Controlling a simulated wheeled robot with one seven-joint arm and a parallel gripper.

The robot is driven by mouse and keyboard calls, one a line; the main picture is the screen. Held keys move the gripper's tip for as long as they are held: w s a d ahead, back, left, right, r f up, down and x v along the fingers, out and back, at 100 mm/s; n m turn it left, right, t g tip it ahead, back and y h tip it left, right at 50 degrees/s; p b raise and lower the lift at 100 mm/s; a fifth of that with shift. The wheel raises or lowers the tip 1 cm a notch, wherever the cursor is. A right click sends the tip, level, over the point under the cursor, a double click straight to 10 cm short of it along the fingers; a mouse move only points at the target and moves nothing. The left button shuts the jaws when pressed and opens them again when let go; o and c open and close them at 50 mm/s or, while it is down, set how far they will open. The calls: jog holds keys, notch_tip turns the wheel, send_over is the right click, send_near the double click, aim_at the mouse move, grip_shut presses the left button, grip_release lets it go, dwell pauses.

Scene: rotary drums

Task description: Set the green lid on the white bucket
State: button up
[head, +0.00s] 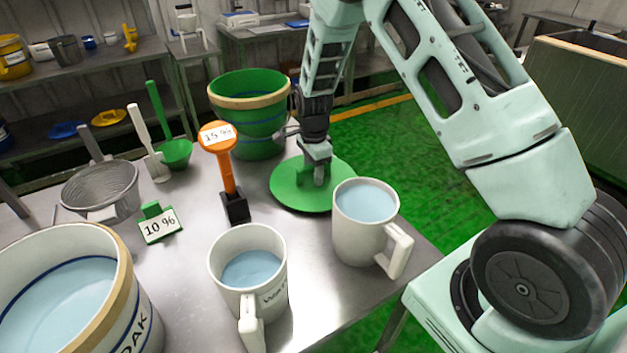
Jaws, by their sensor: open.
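The green lid (287,191) is a flat round disc with a raised handle, and it lies on the metal table near its far right edge. My gripper (318,180) points down at the lid's handle, with its fingers at or around it; the fingertips are partly hidden. The white bucket (143,318) stands at the front left, cut off by the picture edge. It has a tan rim, a blue stripe and pale blue liquid inside, and its top is uncovered.
Two white mugs of liquid (254,290) (362,232) stand at the front. An orange sign (227,160), a green bucket (235,118), a "10 %" card (160,224), a grey strainer (100,192) and scoops (176,152) stand between or behind. Bare table (185,265) shows mid-left.

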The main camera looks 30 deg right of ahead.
jog(key=shift+f, duration=0.1)
jog(key=shift+c, duration=0.3)
grip_shut()
